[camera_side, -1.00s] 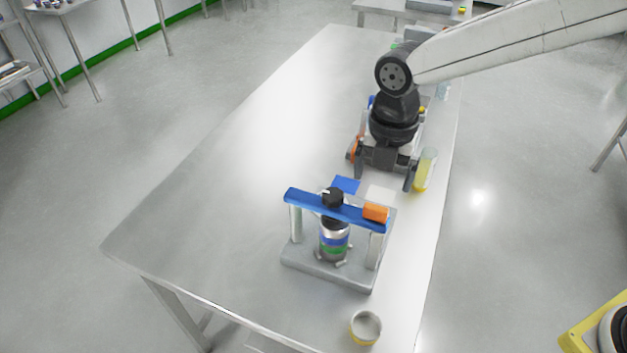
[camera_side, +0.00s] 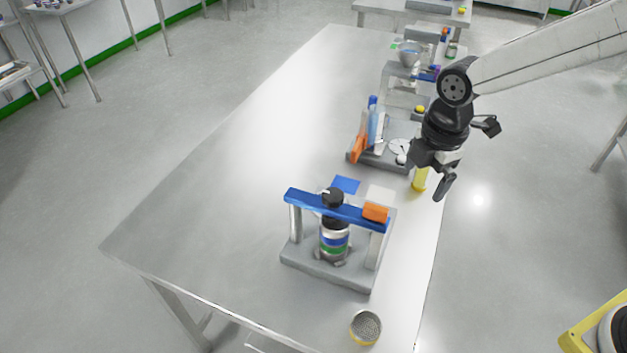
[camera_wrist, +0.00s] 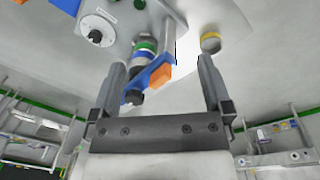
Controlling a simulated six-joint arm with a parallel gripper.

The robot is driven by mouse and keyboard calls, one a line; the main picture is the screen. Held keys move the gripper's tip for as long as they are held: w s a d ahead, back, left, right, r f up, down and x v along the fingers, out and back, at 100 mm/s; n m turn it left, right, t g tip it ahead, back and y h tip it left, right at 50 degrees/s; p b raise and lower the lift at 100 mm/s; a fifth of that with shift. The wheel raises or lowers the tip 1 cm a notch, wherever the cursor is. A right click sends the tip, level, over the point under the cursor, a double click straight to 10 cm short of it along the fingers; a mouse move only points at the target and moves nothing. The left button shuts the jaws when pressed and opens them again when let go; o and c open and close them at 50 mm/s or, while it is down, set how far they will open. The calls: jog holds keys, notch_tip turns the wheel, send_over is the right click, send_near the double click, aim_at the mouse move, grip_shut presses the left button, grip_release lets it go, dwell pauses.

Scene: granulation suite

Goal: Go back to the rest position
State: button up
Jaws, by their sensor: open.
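My gripper (camera_side: 432,180) is in the air over the right edge of the steel table, its jaws apart with nothing between them. It partly covers a yellow cylinder (camera_side: 419,180) standing at the table edge. In the wrist view my gripper (camera_wrist: 160,80) shows its two fingers spread wide. A press-like stand with a blue crossbar (camera_side: 335,210) and an orange block (camera_side: 376,212) stands on the near part of the table (camera_side: 220,190). A banded jar (camera_side: 334,242) with a black knob above it sits under the crossbar.
A round cup with a yellow base (camera_side: 365,327) holds greyish grains near the front edge. A grey device with orange and blue parts (camera_side: 372,135) stands behind the press. A bowl on a stand (camera_side: 408,53) is farther back. The left half of the table is bare.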

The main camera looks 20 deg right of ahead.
jog(key=s+d+f+m+t, duration=0.1)
jog(key=s+d+m, duration=0.3)
jog(key=m, duration=0.5)
jog(key=s+d+f+m, duration=0.3)
jog(key=s+d+m, duration=0.1)
jog(key=d+m, duration=0.4)
jog(key=shift+s+d+m+t, duration=0.4)
jog(key=shift+m, duration=0.4)
